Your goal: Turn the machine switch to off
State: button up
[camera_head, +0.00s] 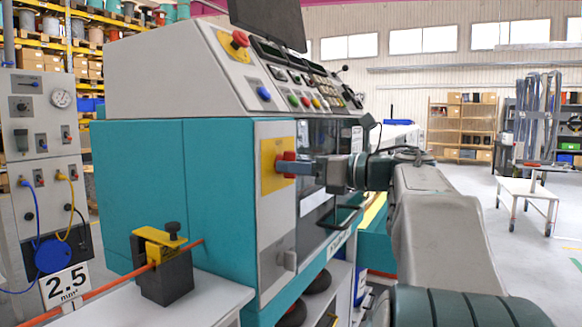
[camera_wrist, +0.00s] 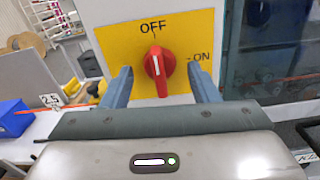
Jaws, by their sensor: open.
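The machine switch is a red knob (camera_wrist: 159,68) on a yellow plate (camera_wrist: 112,42) marked OFF at the top and ON at the right. Its white line stands nearly upright, towards OFF. In the head view the red knob (camera_head: 289,157) and yellow plate (camera_head: 267,176) are on the machine's front, partly hidden by my finger. My gripper (camera_wrist: 159,70) is open, its two blue-grey fingers on either side of the knob, with visible gaps in the wrist view. In the head view my gripper (camera_head: 280,167) reaches the plate from the right; contact cannot be told.
The teal and grey machine (camera_head: 150,160) has a sloped button panel (camera_head: 300,90) above the switch. A black door handle (camera_head: 342,217) is below my gripper. A yellow and black clamp (camera_head: 163,262) holds an orange cable at the left. Open floor lies to the right.

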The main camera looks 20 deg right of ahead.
jog(key=b+v, duration=0.1)
jog(key=v, duration=0.5)
jog(key=shift+s+d+b, duration=0.2)
jog(key=shift+s+b, duration=0.1)
jog(key=shift+s, duration=0.05)
dwell(0.5)
